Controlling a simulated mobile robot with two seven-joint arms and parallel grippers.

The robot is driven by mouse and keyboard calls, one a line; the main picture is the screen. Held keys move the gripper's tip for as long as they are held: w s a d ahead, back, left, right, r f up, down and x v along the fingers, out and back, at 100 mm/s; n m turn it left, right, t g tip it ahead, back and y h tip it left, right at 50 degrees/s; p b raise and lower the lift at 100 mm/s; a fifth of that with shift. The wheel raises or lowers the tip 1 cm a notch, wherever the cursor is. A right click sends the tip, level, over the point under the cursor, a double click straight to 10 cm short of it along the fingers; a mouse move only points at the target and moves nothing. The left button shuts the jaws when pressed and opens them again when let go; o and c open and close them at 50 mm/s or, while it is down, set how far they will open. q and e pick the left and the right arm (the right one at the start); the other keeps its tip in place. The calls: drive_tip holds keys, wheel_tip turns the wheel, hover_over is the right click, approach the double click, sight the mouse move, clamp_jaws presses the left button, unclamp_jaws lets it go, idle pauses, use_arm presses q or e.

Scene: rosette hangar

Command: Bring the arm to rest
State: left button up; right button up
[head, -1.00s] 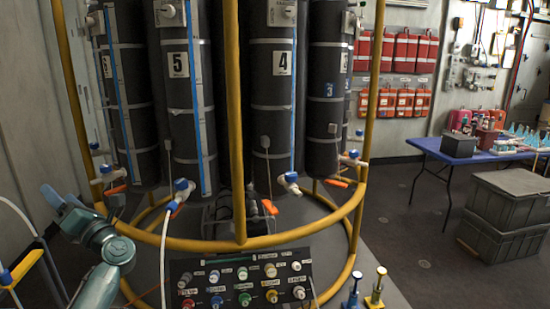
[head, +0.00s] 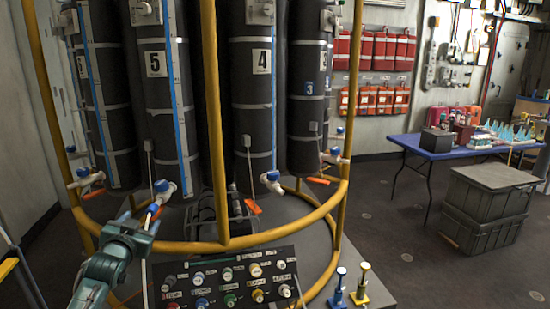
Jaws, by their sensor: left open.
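My left arm comes in from the lower left, and my left gripper (head: 146,214) is open at the lower left of the rack's yellow rail. It is just below a white valve with a blue cap (head: 164,188) at the foot of cylinder 5 (head: 168,110). A pale hose runs down from that valve close by the fingers. I cannot tell whether the fingers touch the hose or valve, and I see nothing held. My right gripper is not in view.
A yellow tubular frame (head: 213,120) surrounds the dark cylinders. A knob panel (head: 228,283) stands low in front, beside blue (head: 338,287) and yellow (head: 361,284) posts. A blue table (head: 410,143) and stacked grey crates (head: 487,205) stand right, with open floor between.

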use_arm(q)
drive_tip(key=s+d+f+g+h, duration=0.2)
drive_tip(key=s+d+f, duration=0.5)
drive_tip(key=f, duration=0.4)
drive_tip(key=s+d+f+g+h, duration=0.1)
drive_tip(key=s+d+f, duration=0.3)
drive_tip(key=s, duration=0.6)
drive_tip(key=s+d+f+g+h, duration=0.1)
drive_tip(key=s+d+f, duration=0.3)
drive_tip(key=s, duration=0.7)
drive_tip(key=s+d+f+g+h, duration=0.1)
drive_tip(key=s+d+f, duration=0.4)
drive_tip(key=s, duration=0.5)
drive_tip(key=shift+s+d+g, duration=0.15)
drive_tip(key=shift+s+g, duration=0.1)
drive_tip(key=shift+g, duration=0.45)
